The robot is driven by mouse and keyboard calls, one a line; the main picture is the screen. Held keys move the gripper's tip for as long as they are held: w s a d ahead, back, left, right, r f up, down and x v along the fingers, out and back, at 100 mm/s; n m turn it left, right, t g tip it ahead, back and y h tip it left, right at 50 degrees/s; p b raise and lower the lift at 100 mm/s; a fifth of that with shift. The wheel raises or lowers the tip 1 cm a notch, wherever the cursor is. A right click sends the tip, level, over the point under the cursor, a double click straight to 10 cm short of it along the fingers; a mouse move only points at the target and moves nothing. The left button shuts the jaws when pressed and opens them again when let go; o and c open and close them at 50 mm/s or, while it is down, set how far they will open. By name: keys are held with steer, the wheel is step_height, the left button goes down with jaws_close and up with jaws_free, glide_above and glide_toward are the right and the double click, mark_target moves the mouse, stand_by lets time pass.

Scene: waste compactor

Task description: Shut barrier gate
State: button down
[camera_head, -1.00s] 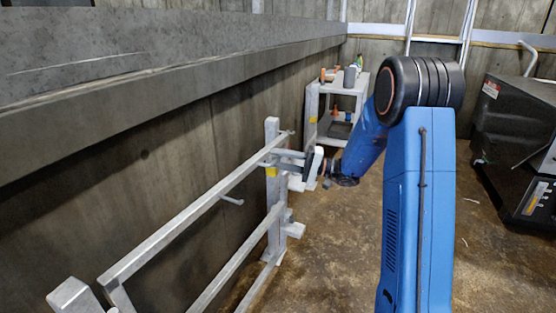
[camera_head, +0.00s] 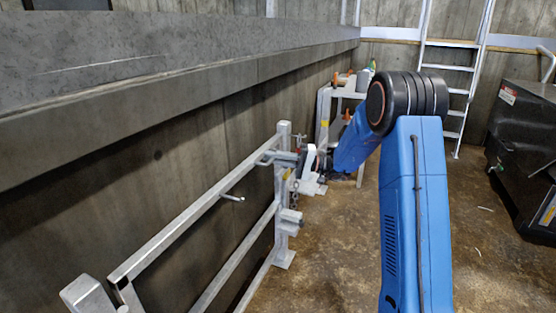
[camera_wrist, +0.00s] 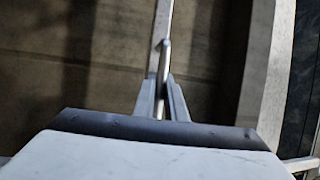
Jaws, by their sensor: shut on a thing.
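The barrier gate (camera_head: 185,226) is a grey metal frame of rails on the left, running along the concrete wall. Its far end is at a grey upright post (camera_head: 284,240). A small peg (camera_head: 232,198) sticks out from the gate. My gripper (camera_head: 274,155) is beside the top of the post, shut on a metal bar of the gate. In the wrist view, the fingers of my gripper (camera_wrist: 161,103) close around the end of a thin bar (camera_wrist: 163,58). A white gripper body hides the lower part of that view. I cannot tell whether the gate is latched.
A grey shelf cart (camera_head: 325,115) with bottles stands behind the post. A ladder (camera_head: 453,75) leans at the back wall. A black machine (camera_head: 525,150) stands at the right. The brown floor (camera_head: 335,265) between gate and arm is clear.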

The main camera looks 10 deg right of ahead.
steer(key=shift+a, duration=0.15)
steer(key=c, duration=1.8)
jaws_free()
steer(key=shift+f, duration=0.1)
steer(key=shift+d+f, duration=0.2)
steer(key=shift+d, duration=0.1)
steer(key=v, duration=1.7)
steer(key=shift+r, duration=0.35)
steer(key=shift+s, duration=0.1)
